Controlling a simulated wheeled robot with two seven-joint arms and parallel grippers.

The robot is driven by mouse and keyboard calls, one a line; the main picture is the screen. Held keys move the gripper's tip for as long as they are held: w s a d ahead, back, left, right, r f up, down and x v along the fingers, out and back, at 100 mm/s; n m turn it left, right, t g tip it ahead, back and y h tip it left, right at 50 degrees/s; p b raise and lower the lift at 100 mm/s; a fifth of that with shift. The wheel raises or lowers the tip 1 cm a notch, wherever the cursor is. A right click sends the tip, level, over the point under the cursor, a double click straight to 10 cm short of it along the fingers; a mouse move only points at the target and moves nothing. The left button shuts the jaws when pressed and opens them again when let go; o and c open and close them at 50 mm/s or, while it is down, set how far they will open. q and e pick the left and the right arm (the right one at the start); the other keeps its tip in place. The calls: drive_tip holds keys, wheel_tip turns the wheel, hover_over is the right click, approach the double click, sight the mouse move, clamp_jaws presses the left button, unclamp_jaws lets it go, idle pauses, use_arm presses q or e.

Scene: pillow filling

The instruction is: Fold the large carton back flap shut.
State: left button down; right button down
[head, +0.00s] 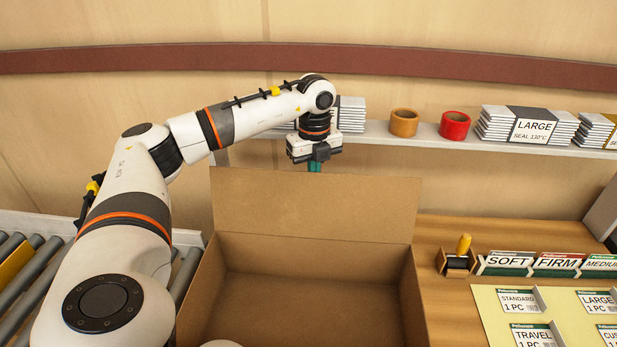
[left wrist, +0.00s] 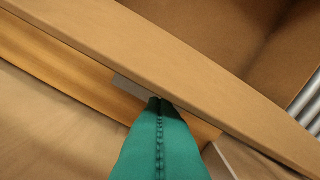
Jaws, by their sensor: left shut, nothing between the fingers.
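The large carton (head: 202,292) stands open in the head view, and its inside looks empty. Its back flap (head: 315,205) stands up from the far edge, leaning slightly back. My left gripper (head: 315,166) is shut and empty, with green fingers pointing down behind the flap's top edge. Part of its fingers is hidden by the flap. In the left wrist view the green fingers (left wrist: 160,105) reach close to the flap's edge (left wrist: 190,75); I cannot tell if they touch it. My right gripper is in neither view.
A shelf (head: 385,130) behind the carton holds an orange roll (head: 404,122), a red roll (head: 454,126) and packs of LARGE bags (head: 528,124). A roller conveyor (head: 30,262) lies left. The wooden table (head: 455,290) at right carries SOFT and FIRM card holders (head: 530,263) and a yellow-handled tool (head: 463,245).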

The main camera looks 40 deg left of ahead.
sight(313, 189)
use_arm(q)
drive_tip(key=shift+d+r, duration=0.1)
drive_tip(key=shift+s+d+r+p, duration=0.25)
drive_tip(key=shift+s+d+r, duration=0.1)
drive_tip(key=shift+s+d, duration=0.3)
drive_tip(key=shift+s+d+r+p, duration=0.25)
drive_tip(key=shift+s+d, duration=0.2)
drive_tip(key=shift+s, duration=0.3)
drive_tip(key=s+d+f+b, duration=0.7)
drive_tip(key=s+d+b, duration=0.1)
drive_tip(key=s, duration=0.2)
drive_tip(key=shift+f, duration=0.35)
idle(0.6)
drive_tip(key=shift+d+b, duration=0.15)
drive_tip(key=shift+b, duration=0.15)
